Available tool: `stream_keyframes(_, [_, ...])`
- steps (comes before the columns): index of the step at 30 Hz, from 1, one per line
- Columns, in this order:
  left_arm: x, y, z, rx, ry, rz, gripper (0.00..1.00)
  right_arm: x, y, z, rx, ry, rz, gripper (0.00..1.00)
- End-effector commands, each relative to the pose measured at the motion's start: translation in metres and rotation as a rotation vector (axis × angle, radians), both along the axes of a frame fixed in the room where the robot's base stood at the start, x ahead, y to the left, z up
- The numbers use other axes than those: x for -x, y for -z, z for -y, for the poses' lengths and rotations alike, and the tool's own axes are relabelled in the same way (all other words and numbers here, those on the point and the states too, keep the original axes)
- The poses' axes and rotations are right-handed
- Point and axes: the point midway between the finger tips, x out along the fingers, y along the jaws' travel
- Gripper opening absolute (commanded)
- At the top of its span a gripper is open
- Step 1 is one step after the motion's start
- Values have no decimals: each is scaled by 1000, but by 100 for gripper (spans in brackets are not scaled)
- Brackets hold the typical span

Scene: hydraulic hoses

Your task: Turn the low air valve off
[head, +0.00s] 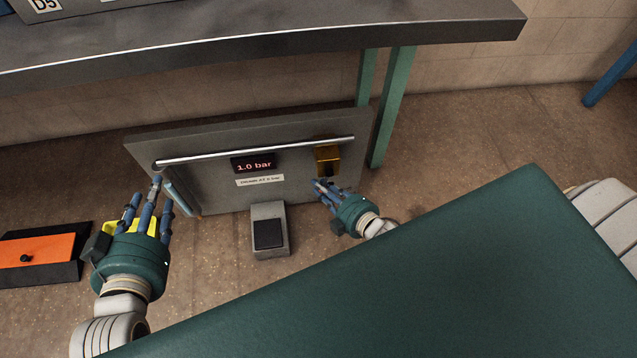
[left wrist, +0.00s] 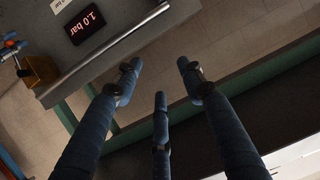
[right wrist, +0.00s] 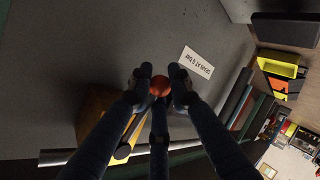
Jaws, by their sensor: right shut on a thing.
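The grey valve panel (head: 215,200) stands low under the bench, with a display (head: 253,165) reading 1.0 bar and a white label (head: 260,181). A brass-yellow valve block (head: 328,155) sits at its right end. In the right wrist view, my right gripper (right wrist: 158,85) is shut on the valve's red ball knob (right wrist: 159,88), in front of the panel; the brass block (right wrist: 92,105) shows beside the fingers. My left gripper (head: 152,190) is open and empty near the panel's left end. In the left wrist view its fingers (left wrist: 160,80) are spread.
A chrome rail (head: 255,150) runs along the panel's top. A grey foot pedal (head: 268,232) stands on the floor before it. A black and orange box (head: 35,250) lies at left. The bench top (head: 300,45) overhangs the panel, with a green leg (head: 390,110) at right.

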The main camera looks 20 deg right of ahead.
Motion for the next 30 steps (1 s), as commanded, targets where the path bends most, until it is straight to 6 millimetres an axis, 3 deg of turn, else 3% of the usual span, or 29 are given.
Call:
stream_keyframes(6, [52,62,-22,-79,-24,-342,40,3,-1,10,88,5,-31,0])
stream_keyframes(12, [102,97,-39,-130,-41,-578,40,4,1,15,150,6,-49,0])
stream_keyframes(21, [151,116,-54,-171,-56,-775,40,6,2,21,204,6,-62,0])
stream_keyframes(30, [162,120,-57,-179,-59,-817,40,6,3,23,218,6,-66,0])
